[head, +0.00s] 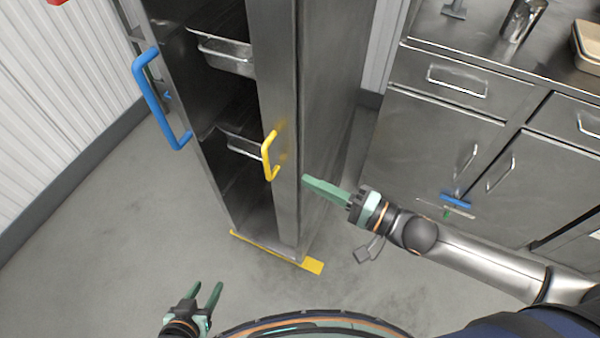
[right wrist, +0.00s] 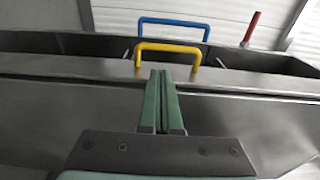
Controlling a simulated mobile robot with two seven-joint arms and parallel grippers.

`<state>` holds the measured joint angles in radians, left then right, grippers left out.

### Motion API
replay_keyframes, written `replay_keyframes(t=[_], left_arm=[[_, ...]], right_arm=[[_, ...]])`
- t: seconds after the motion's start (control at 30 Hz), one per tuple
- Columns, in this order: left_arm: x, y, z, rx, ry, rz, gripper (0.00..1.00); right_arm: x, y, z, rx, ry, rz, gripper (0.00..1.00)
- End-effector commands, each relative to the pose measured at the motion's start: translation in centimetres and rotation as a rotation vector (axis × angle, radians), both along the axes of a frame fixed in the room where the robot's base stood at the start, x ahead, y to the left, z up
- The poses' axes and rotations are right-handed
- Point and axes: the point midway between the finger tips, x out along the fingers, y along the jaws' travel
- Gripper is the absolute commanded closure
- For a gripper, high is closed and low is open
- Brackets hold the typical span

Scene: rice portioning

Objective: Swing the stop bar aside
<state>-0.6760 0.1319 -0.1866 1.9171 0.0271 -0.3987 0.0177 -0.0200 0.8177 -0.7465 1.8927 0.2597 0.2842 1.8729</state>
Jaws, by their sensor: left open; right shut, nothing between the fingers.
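A tall steel rack (head: 330,90) stands open at the front. A yellow handle (head: 268,158) is on its narrow front upright, and a blue handle (head: 158,105) is on the panel at its left. Both handles also show in the right wrist view, yellow (right wrist: 167,46) in front of blue (right wrist: 175,21). I cannot tell for sure which part is the stop bar. My right gripper (head: 306,181) is shut and empty, its fingertips just right of the yellow handle; in the right wrist view its fingers (right wrist: 160,75) point at that handle. My left gripper (head: 205,288) is open and empty, low over the floor.
Metal trays (head: 228,55) sit on shelves inside the rack. Yellow marking (head: 313,266) lies on the floor at its foot. A red rod (right wrist: 251,28) stands beyond the handles. Steel cabinets with a counter (head: 475,35) are at the right. The floor front left is clear.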

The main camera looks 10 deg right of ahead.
Motion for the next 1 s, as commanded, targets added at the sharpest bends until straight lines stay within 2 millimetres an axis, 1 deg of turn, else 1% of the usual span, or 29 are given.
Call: replay_keyframes(t=[0.3, 0.5, 0.7, 1.0], left_arm=[[0.0, 0.0, 0.0, 0.0, 0.0, 0.0, 0.5], [0.0, 0.0, 0.0, 0.0, 0.0, 0.0, 0.5], [0.0, 0.0, 0.0, 0.0, 0.0, 0.0, 0.5], [-0.1, 0.0, 0.0, 0.0, 0.001, 0.0, 0.5]], right_arm=[[3.9, 4.4, 0.2, 0.002, -0.005, 0.0, 1.0], [5.4, 6.2, 0.1, 0.001, -0.002, 0.0, 1.0], [5.8, 6.7, 0.0, -0.001, 0.0, 0.0, 1.0], [5.7, 6.6, 0.0, -0.001, 0.0, 0.0, 1.0]])
